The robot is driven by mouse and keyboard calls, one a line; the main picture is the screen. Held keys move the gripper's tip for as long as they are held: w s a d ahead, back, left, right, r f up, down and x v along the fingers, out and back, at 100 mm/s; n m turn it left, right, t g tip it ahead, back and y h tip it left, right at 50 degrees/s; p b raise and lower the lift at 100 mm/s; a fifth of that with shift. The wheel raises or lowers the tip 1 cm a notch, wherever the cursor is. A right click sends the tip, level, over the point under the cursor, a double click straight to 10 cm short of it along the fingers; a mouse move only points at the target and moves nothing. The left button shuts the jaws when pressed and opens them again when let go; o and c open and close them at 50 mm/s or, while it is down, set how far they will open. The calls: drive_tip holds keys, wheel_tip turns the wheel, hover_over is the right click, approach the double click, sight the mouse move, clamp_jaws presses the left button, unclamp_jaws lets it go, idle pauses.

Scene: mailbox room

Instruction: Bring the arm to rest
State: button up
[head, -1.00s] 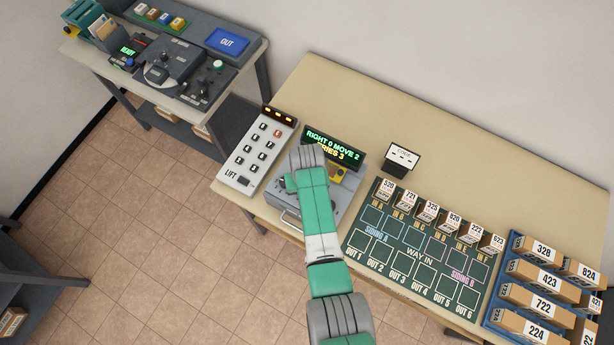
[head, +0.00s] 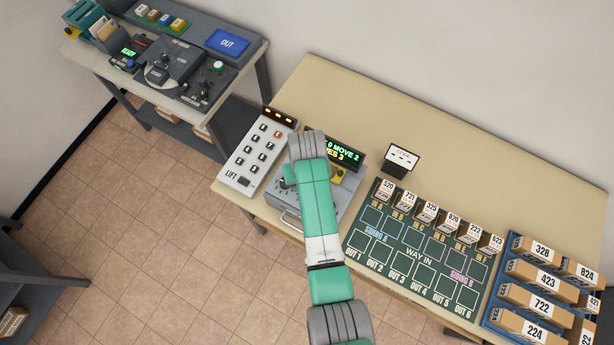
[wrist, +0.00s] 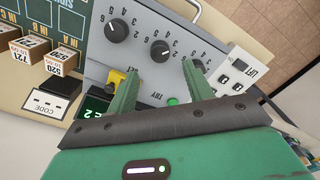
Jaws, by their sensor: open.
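My green and grey arm reaches in from the bottom of the head view and ends over the grey dial box (head: 339,209) on the table. My gripper (wrist: 158,88) shows in the wrist view with its two green fingers apart and nothing between them. Its fingers are over the panel of the dial box, which has black knobs (wrist: 160,50), a yellow part (wrist: 114,77) and a green button (wrist: 172,101). Whether the fingertips touch the panel I cannot tell. In the head view the gripper is hidden behind my arm.
A white LIFT keypad (head: 258,150) stands left of the dial box. A CODE card (head: 402,158) stands behind it. Right are a dark sorting board (head: 408,262) with several small labelled boxes and a blue rack (head: 500,290) of numbered boxes. The table's back (head: 480,140) is clear.

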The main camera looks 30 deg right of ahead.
drive_tip(key=shift+r, duration=0.7)
drive_tip(key=w+a+r+t+h+p, duration=0.15)
drive_tip(key=w+r+t, duration=0.25)
drive_tip(key=r, duration=0.6)
drive_tip(key=w+a+r+n+t+b, duration=0.1)
drive_tip(key=w+a+r+t, duration=0.3)
drive_tip(key=r, duration=0.7)
drive_tip(key=w+d+r+t+p, duration=0.1)
drive_tip(key=w+r+t, duration=0.3)
drive_tip(key=r, duration=0.6)
drive_tip(key=s+a+r+t, duration=0.2)
drive_tip(key=r, duration=0.7)
drive_tip(key=s+a+r+n+t, duration=0.1)
drive_tip(key=s+a+r+t, duration=0.2)
drive_tip(key=r, duration=0.7)
drive_tip(key=s+a+r+t+p, duration=0.1)
drive_tip(key=s+a+r+t, duration=0.1)
drive_tip(key=r, duration=0.7)
drive_tip(key=shift+s+a+r+t, duration=0.25)
drive_tip(key=shift+t, duration=0.45)
drive_tip(key=s+a+r+t, duration=0.1)
drive_tip(key=s+r, duration=0.2)
drive_tip(key=s+a+r+t+y, duration=0.1)
drive_tip(key=s+r+t, duration=0.1)
drive_tip(key=s+r, duration=0.2)
drive_tip(key=s+a+r+n+t+y, duration=0.1)
drive_tip(key=s+r, duration=0.2)
drive_tip(key=shift+s+r+t, duration=0.3)
drive_tip(key=shift+s+r, duration=0.05)
drive_tip(key=shift+s, duration=0.05)
